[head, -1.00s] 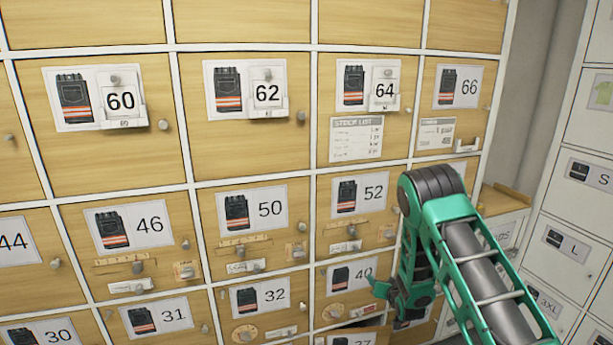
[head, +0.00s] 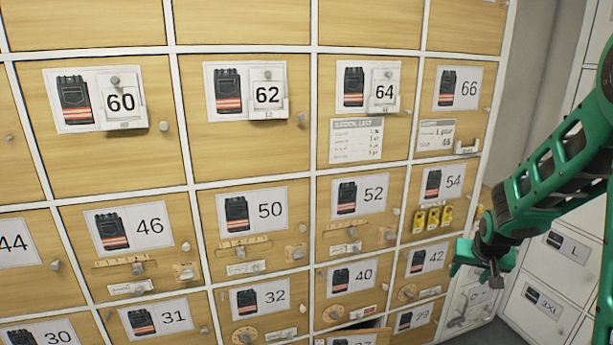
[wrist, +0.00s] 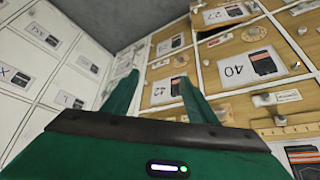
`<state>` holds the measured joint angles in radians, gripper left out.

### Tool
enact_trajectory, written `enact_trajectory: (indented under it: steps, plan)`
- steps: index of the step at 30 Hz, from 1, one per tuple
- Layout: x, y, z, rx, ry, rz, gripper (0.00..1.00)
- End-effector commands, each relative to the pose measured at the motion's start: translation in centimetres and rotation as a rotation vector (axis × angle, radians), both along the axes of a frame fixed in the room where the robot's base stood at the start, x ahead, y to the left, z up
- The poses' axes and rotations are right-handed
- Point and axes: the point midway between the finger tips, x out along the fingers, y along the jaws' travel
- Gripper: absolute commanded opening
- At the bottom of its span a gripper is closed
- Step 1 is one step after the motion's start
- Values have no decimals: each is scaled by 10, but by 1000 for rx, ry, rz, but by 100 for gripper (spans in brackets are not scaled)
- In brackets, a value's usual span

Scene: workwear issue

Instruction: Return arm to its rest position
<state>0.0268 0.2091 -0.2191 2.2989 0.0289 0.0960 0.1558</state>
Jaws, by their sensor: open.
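My gripper (head: 476,272) is at the right of the head view, at the end of my green arm, in front of the lower right of the wooden locker wall. In the wrist view my gripper (wrist: 158,82) shows two green fingers spread apart with nothing between them. It is open and empty. The fingers point toward the corner between the wooden lockers and the white lockers. I see no contact with any door.
Wooden doors with trouser labels fill the left and middle, such as door 64 (head: 360,140) and door 54 (head: 425,220). A low door beneath door 40 (head: 350,290) stands ajar. White lockers (head: 555,245) stand at the right, close to my arm.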

Motion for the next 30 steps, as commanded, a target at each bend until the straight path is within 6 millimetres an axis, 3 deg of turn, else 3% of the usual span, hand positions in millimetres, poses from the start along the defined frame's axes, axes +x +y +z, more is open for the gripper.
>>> enact_trajectory:
  steps: [3, 10, 21, 25, 30]
  plan:
    - [-45, -9, 22, 15, 62, -31, 52]
    - [-136, -14, 52, 61, 194, -81, 52]
    - [-286, 6, 83, 174, 389, -139, 52]
    - [-326, 17, 88, 214, 441, -151, 52]
    - [-353, 27, 91, 242, 479, -155, 52]
